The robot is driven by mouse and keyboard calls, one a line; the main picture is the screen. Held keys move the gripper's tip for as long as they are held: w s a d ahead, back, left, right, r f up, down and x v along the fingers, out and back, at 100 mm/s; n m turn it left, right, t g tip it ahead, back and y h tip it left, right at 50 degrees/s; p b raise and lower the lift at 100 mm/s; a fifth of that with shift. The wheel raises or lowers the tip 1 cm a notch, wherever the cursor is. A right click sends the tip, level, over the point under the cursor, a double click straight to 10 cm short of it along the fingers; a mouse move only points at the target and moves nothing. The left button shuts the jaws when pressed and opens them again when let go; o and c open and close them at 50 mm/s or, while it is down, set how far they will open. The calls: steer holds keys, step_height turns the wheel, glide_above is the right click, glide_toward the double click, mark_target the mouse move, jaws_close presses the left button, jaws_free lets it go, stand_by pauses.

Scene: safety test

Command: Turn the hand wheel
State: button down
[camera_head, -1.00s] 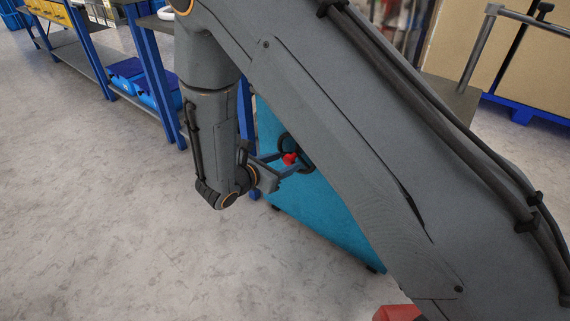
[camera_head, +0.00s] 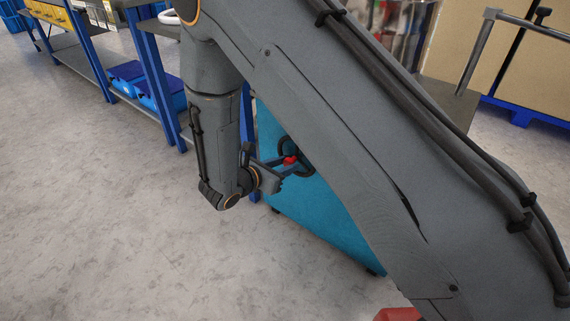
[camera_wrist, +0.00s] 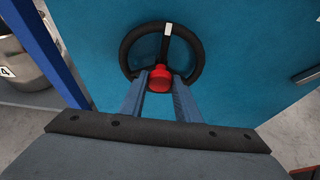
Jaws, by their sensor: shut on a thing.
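The hand wheel (camera_wrist: 197,60) is a black ring on the face of a teal cabinet (camera_wrist: 240,50). It has a red hub or knob (camera_wrist: 160,77) and a spoke with a white mark pointing up in the wrist view. My gripper (camera_wrist: 161,84) has its two blue fingers on either side of the red part, shut on it. In the head view my gripper (camera_head: 286,165) reaches the wheel (camera_head: 284,147) from the left. My own arm hides much of the cabinet there, and the fingertip contact is small.
A blue-framed bench (camera_head: 163,75) with blue bins (camera_head: 125,71) stands at the left. A blue post (camera_wrist: 48,45) and a grey bin (camera_wrist: 22,65) are left of the cabinet. The floor (camera_head: 90,220) at the front left is clear.

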stand_by(0.3)
steer(key=c, duration=1.4)
jaws_free()
steer(key=shift+o, duration=0.2)
steer(key=p+v, duration=0.2)
steer(key=v, duration=0.5)
steer(key=shift+s+a, duration=0.25)
steer(key=shift+s, duration=0.05)
steer(key=shift+r, duration=0.2)
